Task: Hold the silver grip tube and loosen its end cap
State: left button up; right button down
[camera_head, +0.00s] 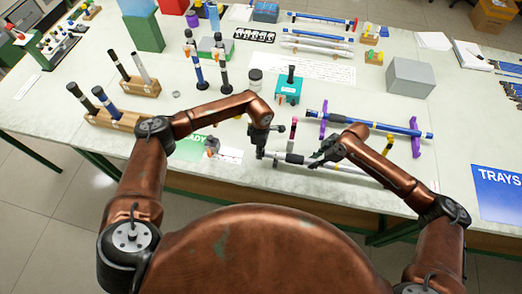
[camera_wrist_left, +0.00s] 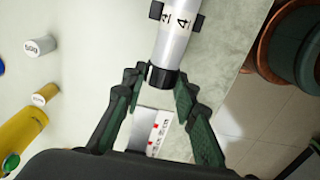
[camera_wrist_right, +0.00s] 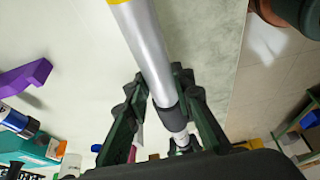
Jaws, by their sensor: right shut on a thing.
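The silver grip tube (camera_head: 350,168) lies roughly level near the table's front edge. Its silver body (camera_wrist_right: 147,45) runs between the fingers of my right gripper (camera_wrist_right: 160,82), which is shut on it. In the head view my right gripper (camera_head: 320,159) is partly hidden by its own arm. The black end cap (camera_wrist_left: 163,77) is at the tube's left end, below printed fours. My left gripper (camera_wrist_left: 156,78) has its fingers spread on either side of the cap, with a small gap on one side. In the head view my left gripper (camera_head: 263,151) is at that end.
A blue tube (camera_head: 375,124) rests on purple stands (camera_head: 415,140) just behind. A teal box (camera_head: 289,87) and a grey box (camera_head: 411,76) stand further back. Wooden blocks (camera_head: 118,118) with upright rods are at left. A blue trays mat (camera_head: 500,190) lies at right.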

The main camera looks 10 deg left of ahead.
pick_arm(q)
jog(key=c, duration=0.6)
jog(key=shift+w+g, duration=0.1)
jog(key=shift+g, duration=0.2)
jog(key=shift+w+f+g, duration=0.15)
jog(key=shift+w+g, duration=0.1)
jog(key=shift+g, duration=0.9)
jog(key=shift+w+f+g, duration=0.1)
jog(key=shift+w+g, duration=0.1)
jog(key=shift+g, duration=0.95)
jog(key=shift+s+r+g, duration=0.1)
jog(key=shift+g, duration=0.3)
jog(key=shift+r, duration=0.1)
jog(key=o, duration=1.2)
